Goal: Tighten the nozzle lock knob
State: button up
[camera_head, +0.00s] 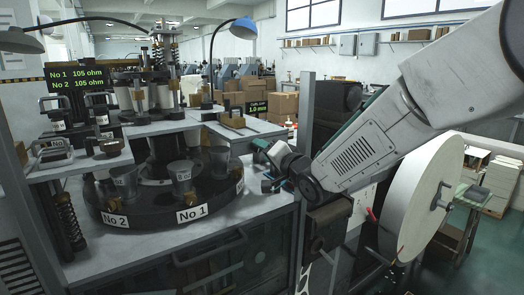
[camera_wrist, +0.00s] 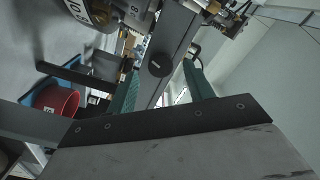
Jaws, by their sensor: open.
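A small dark round knob (camera_wrist: 160,65) sits on a grey bar in the wrist view. It looks like a lock knob, but I cannot tell for sure that it is the nozzle lock knob. My gripper (camera_wrist: 160,72) is open, with one green finger on each side of the knob in the picture. I see no contact with it. In the head view my gripper (camera_head: 268,164) is at the right end of the forming machine, low beside its table top. I cannot make out the knob in the head view.
A black turntable (camera_head: 150,217) with metal cup moulds stands left of my gripper. A grey upright post (camera_head: 304,115) is close by. A large paper roll (camera_head: 425,190) stands at the right. A red container (camera_wrist: 57,101) in a blue tray shows in the wrist view.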

jog(key=v, duration=0.5)
jog(key=shift+d, duration=0.1)
jog(key=d+f+n+g+h, duration=0.2)
jog(key=d+f+g+h, duration=0.15)
jog(key=f, duration=0.45)
jog(key=s+d+f+n+g+h, duration=0.1)
jog(key=s+d+f+g+h, duration=0.35)
jog(key=s+d, duration=0.45)
jog(key=s+d+r+g, duration=0.2)
jog(key=s+d, duration=0.1)
jog(key=s, duration=0.6)
jog(key=s+d+r+g+h, duration=0.1)
jog(key=s+d, duration=0.3)
jog(key=s, duration=0.6)
jog(key=s+d+r+n+g+h, duration=0.1)
jog(key=s+d+r+g, duration=0.1)
jog(key=s, duration=0.8)
jog(key=shift+d+r+g, duration=0.3)
jog(key=shift+d+r, duration=0.45)
jog(key=shift+d, duration=0.25)
